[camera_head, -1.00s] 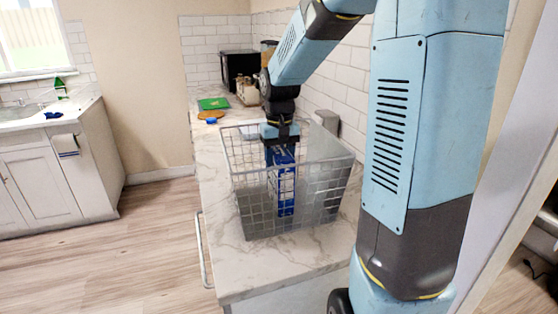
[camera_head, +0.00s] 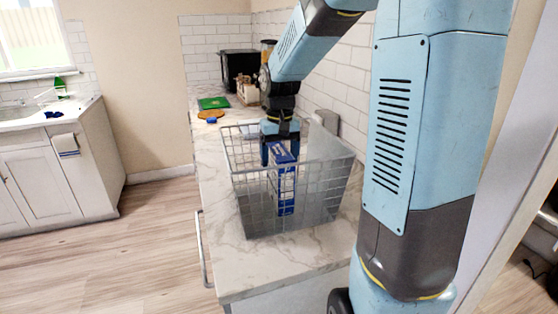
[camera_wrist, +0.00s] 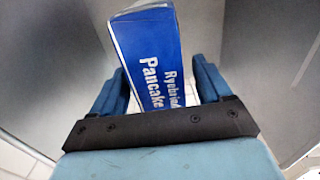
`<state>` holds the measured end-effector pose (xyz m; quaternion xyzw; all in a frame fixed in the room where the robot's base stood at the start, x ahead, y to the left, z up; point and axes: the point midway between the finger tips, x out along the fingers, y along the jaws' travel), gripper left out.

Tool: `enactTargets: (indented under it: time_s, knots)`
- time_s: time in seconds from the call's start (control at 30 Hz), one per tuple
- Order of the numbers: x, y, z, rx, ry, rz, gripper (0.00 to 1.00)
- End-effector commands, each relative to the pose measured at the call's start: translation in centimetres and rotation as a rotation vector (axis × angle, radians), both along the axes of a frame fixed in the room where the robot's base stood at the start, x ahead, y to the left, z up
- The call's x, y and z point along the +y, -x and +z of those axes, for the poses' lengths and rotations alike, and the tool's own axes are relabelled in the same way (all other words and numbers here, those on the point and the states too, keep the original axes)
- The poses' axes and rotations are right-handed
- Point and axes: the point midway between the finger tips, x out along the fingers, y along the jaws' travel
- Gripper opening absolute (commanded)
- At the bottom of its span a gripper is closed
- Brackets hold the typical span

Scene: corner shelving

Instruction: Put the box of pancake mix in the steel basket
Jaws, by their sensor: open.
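The blue box of pancake mix (camera_head: 286,188) stands inside the steel basket (camera_head: 243,205), seen through the wire mesh in the head view. In the wrist view the box (camera_wrist: 150,58) lies between and beyond my gripper's fingers, with "Pancake" printed in white. My gripper (camera_head: 280,155) points down into the basket at the top of the box. Its two blue fingers are spread apart in the wrist view (camera_wrist: 160,85), with gaps on both sides of the box. The basket stands on the marble counter. The box's lower end is partly masked by the mesh.
The marble counter (camera_head: 285,265) is clear in front of the basket. Behind the basket lie a green board (camera_head: 213,103) and a round orange-brown item (camera_head: 210,114). A black appliance (camera_head: 238,66) stands at the back. The tiled wall is close on the right.

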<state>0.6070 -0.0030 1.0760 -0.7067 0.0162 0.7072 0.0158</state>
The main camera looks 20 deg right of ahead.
Motion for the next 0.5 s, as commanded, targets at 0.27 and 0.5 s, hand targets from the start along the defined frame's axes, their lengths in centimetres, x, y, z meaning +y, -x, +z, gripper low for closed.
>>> enactTargets:
  time_s: [0.27,0.5]
  knots:
    - [0.0,0.0,5.2,-0.005,0.001,0.0,0.78]
    - [0.0,0.0,9.2,-0.003,0.0,0.0,0.78]
